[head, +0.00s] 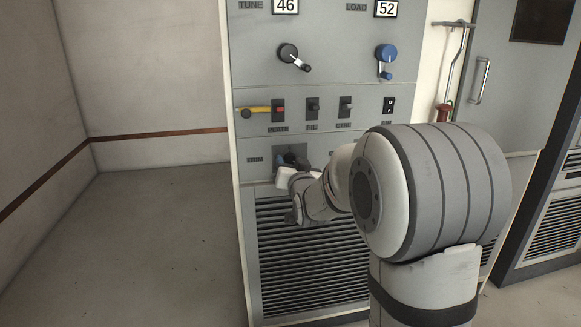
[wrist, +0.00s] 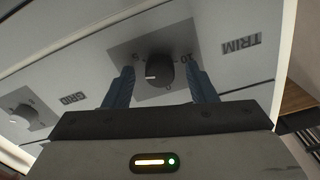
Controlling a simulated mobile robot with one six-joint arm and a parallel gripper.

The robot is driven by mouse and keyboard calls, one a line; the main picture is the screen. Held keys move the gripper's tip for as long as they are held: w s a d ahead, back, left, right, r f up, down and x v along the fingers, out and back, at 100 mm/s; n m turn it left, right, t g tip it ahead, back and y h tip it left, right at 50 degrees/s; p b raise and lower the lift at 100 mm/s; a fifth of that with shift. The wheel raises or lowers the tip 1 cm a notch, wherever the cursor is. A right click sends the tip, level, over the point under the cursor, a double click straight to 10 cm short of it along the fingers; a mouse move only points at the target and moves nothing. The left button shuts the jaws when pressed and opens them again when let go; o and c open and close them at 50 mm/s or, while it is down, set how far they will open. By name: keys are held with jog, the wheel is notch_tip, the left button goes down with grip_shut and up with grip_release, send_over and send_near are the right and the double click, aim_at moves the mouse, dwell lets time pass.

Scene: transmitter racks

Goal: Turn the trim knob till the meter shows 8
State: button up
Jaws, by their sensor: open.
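The trim knob (wrist: 160,73) is a dark round knob on a grey square plate with scale figures around it. In the wrist view it appears between the two blue fingers of my gripper (wrist: 162,84), with a gap on each side. My gripper is open, and I cannot tell how deep the fingers reach around the knob. A white mark on the knob points left in the wrist view. The TRIM label (wrist: 243,46) appears upside down beside the plate. In the head view my gripper (head: 291,162) covers most of the knob. I cannot make out the trim meter in either view.
A second knob (wrist: 20,116) marked GRID shows at left in the wrist view. Above are a black crank (head: 293,57), a blue crank (head: 385,61), several switches and a yellow-handled lever (head: 256,111). The floor left of the rack (head: 150,240) is clear.

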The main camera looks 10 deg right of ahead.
jog(key=c, duration=0.9)
jog(key=shift+a, duration=0.2)
jog(key=shift+c, duration=0.4)
jog(key=shift+d, duration=0.1)
jog(key=shift+f+b, duration=0.1)
jog(key=shift+b, duration=0.2)
jog(key=shift+m+b, duration=0.55)
jog(key=shift+m, duration=0.25)
jog(key=shift+m+b, duration=1.35)
jog(key=shift+m, duration=0.75)
